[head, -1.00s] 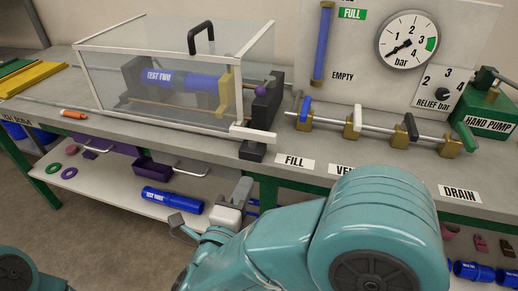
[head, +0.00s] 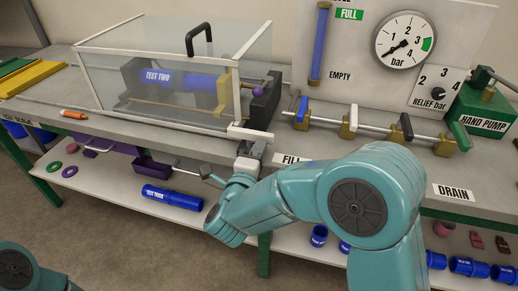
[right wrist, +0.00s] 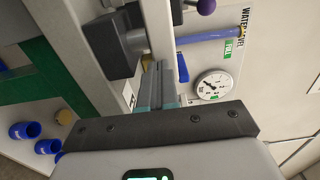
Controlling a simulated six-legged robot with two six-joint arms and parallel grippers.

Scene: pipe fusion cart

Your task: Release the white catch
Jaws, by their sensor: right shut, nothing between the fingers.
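The white catch (head: 250,134) is a pale bar at the lower front right corner of the clear guard box (head: 165,75). A white bar that looks like the catch (right wrist: 160,30) also shows in the right wrist view, beside a dark block (right wrist: 110,42). My right gripper (head: 257,149) is just below and in front of the catch, partly hiding the dark block under it. In the right wrist view its fingers (right wrist: 164,85) are together and empty, close to the white bar; I cannot tell whether they touch. My left gripper is out of view.
A blue pipe (head: 170,80) lies inside the guard. To the right are a valve rail (head: 375,130), a pressure gauge (head: 405,42) and the green hand pump (head: 485,110). The lower shelf holds a blue pipe (head: 172,198) and a purple tray (head: 152,167).

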